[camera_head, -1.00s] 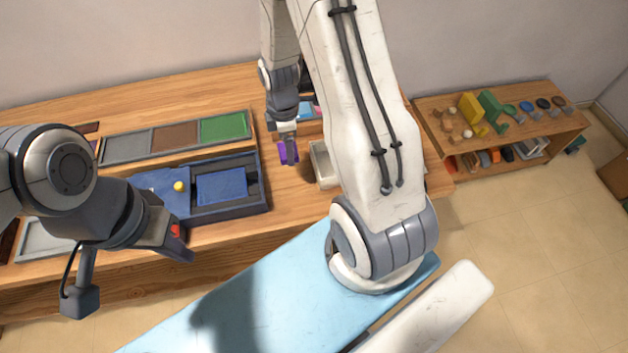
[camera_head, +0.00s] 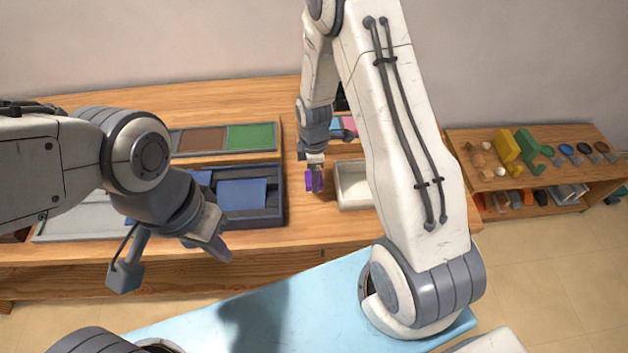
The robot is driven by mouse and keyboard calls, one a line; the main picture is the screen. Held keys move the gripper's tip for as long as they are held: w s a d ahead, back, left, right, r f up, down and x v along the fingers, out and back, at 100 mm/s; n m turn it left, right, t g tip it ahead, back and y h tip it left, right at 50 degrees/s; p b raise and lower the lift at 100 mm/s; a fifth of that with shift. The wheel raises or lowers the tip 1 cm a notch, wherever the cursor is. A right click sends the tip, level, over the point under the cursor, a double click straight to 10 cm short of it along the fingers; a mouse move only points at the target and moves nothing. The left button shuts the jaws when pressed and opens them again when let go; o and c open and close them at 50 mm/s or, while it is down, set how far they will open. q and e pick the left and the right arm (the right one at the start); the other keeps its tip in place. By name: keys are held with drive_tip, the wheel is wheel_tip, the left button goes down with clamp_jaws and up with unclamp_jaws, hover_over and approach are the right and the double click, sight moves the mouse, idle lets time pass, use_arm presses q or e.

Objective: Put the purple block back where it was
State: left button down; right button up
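The purple block (camera_head: 314,182) is small and upright at the tip of my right gripper (camera_head: 314,177), between the blue tray and the white tray. My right gripper points down and appears shut on the block. Whether the block touches the table cannot be told. My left gripper (camera_head: 217,240) is near the table's front edge, in front of the blue tray, with no block seen in it. Its fingers overlap in this view, so its opening is unclear.
The blue tray (camera_head: 278,215) lies left of the block, the white tray (camera_head: 345,203) right of it. Behind stands a panel with brown and green (camera_head: 250,137) fields. A low shelf (camera_head: 590,178) with colored shapes is at the far right. My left arm hides part of the table.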

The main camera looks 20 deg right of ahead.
drive_tip(key=shift+w+a+f, duration=0.15)
drive_tip(key=shift+f, duration=0.4)
wheel_tip(320, 180, down, 3)
drive_tip(key=shift+f+p, duration=0.1)
drive_tip(key=shift+p, duration=0.45)
drive_tip(key=shift+f, duration=0.15)
drive_tip(key=shift+f, duration=0.15)
drive_tip(key=o, duration=1.2)
drive_tip(key=shift+o, duration=0.2)
